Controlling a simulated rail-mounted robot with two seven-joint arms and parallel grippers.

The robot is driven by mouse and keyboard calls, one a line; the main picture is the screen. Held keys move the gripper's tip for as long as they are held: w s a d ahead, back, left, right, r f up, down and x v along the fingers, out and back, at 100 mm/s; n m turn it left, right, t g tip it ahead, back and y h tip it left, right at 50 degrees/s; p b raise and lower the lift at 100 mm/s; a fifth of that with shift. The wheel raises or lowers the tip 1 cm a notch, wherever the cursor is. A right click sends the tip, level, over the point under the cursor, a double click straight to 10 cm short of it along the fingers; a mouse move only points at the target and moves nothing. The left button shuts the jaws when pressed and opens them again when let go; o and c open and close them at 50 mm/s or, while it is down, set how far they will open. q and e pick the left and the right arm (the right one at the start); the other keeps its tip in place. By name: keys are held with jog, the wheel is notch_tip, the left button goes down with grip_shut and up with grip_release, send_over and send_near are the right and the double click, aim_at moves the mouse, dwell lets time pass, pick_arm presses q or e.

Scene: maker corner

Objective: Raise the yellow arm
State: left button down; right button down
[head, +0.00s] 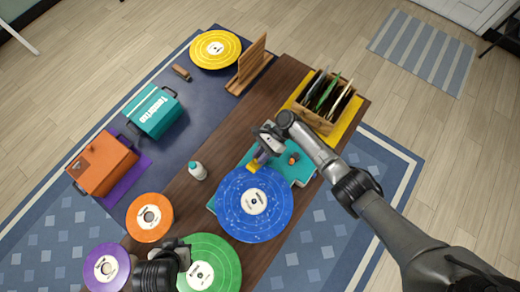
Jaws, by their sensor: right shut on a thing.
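The teal turntable (301,175) sits on the dark wooden table with a blue record (237,213) on its platter. The yellow arm (253,166) shows as a small yellow piece at the record's upper edge; the rest is hidden by my gripper. My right gripper (262,156) is shut on the yellow arm, over the back of the turntable. How high the arm stands cannot be told from above. My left gripper (184,252) is at the bottom, over the edge of a green record (220,255); its fingers are not clear.
A wooden crate of records (311,120) stands behind the turntable on a yellow mat. An orange knob (292,158) is right of my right gripper. A white bottle (197,171) stands left of the turntable. Orange (165,222) and purple (119,259) records lie at lower left.

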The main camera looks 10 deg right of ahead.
jog(key=c, duration=1)
grip_release()
jog(key=shift+b+v, duration=1.15)
jog(key=shift+v, duration=5.75)
